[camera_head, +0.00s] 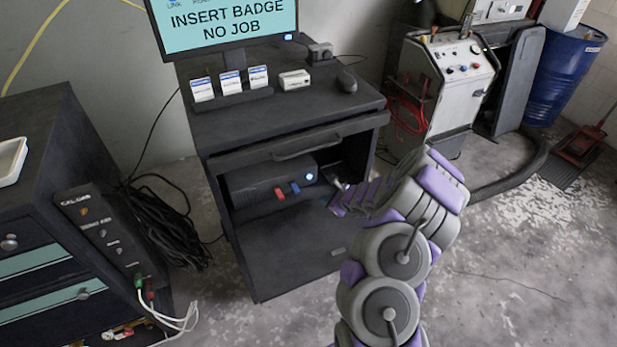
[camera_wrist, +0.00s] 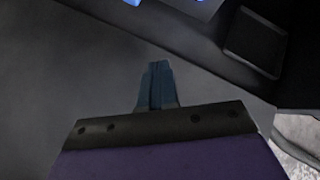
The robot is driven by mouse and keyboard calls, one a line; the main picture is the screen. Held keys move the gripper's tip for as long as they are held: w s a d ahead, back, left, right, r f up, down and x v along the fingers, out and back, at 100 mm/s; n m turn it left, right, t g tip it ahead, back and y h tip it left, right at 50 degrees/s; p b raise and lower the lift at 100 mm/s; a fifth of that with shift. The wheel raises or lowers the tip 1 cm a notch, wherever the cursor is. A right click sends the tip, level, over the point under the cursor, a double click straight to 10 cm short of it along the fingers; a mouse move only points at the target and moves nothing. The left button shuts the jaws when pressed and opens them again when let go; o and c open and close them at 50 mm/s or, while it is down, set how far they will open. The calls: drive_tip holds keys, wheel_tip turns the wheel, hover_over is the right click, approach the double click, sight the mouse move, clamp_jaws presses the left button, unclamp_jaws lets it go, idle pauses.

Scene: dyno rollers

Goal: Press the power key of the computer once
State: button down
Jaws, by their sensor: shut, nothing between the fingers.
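The computer (camera_head: 255,183) is a dark box in the open compartment of the workstation cabinet. Its power key (camera_head: 309,177) looks like a small lit, bluish-white round spot at the right of its front. In the wrist view a blue-lit edge (camera_wrist: 200,1), apparently the key, is cut off by the top border. My gripper (camera_head: 339,185) is just right of the computer's front corner, at the compartment opening. Its fingers (camera_wrist: 158,66) are shut and empty, pointing toward the computer. The gap between fingertips and key is hard to judge; they look apart.
A red plug (camera_head: 279,194) and a blue plug (camera_head: 295,188) stick out left of the key. The cabinet's lower panel (camera_head: 290,255) lies below, with a drawer handle (camera_head: 307,146) above. A dark drawer unit (camera_head: 60,130) stands left.

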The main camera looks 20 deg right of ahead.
sight(310, 177)
drive_tip(key=shift+d+f, duration=0.1)
drive_tip(key=shift+d, duration=0.15)
drive_tip(key=shift+w+p, duration=0.4)
drive_tip(key=shift+w, duration=0.15)
drive_tip(key=w+p, duration=0.3)
drive_tip(key=w, duration=0.3)
drive_tip(key=shift+w+a+p, duration=0.15)
drive_tip(key=shift+p, duration=0.2)
drive_tip(key=shift+w+a+p, duration=0.1)
drive_tip(key=shift+w+p, duration=0.2)
drive_tip(key=shift+w, duration=0.4)
idle(1.0)
drive_tip(key=shift+w, duration=0.35)
